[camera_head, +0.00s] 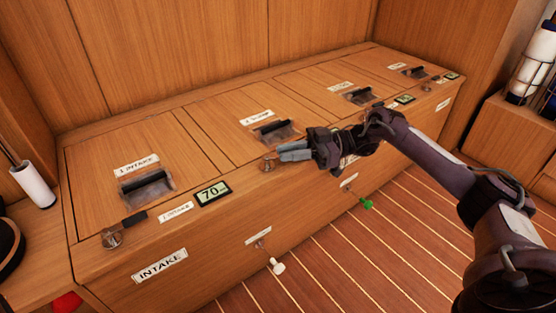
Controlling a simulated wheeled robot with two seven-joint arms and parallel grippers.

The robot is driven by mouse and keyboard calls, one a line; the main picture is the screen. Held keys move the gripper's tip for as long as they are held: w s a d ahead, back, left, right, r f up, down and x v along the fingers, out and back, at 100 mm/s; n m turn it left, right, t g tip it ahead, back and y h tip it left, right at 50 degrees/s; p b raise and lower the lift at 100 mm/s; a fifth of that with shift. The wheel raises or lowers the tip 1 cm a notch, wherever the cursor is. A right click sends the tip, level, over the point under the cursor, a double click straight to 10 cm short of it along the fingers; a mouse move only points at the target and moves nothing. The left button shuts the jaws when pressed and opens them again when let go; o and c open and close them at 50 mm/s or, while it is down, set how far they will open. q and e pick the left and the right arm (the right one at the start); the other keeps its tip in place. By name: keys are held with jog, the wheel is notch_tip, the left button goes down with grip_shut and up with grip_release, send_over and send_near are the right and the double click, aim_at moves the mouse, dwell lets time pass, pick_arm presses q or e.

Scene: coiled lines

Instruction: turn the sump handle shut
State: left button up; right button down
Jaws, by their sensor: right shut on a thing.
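The sump lid (225,118) is the second lid from the left on the wooden bench, with a small label that looks like "SUMP" and a dark recessed pull (275,130). A round metal fitting (268,164) sits on the bench's front edge below this lid. My right gripper (284,154) reaches in from the right, just beside this fitting. Its grey fingers are shut on the sump handle, which they and the gripper body mostly hide. The handle's angle cannot be told. My left gripper is not in view.
The intake lid (132,180) at left has its own metal fitting (112,237), dark handle (134,218) and a display (213,193) reading 70. A white knob (277,267) and a green knob (366,204) stick out from the bench front. The striped floor is clear.

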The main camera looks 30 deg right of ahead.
dwell(0.3)
jog(key=shift+f, duration=0.1)
jog(key=c, duration=1.3)
grip_release()
jog(key=shift+d, duration=0.15)
jog(key=shift+b+v, duration=0.35)
jog(key=shift+v, duration=3.5)
jog(key=shift+w, duration=0.1)
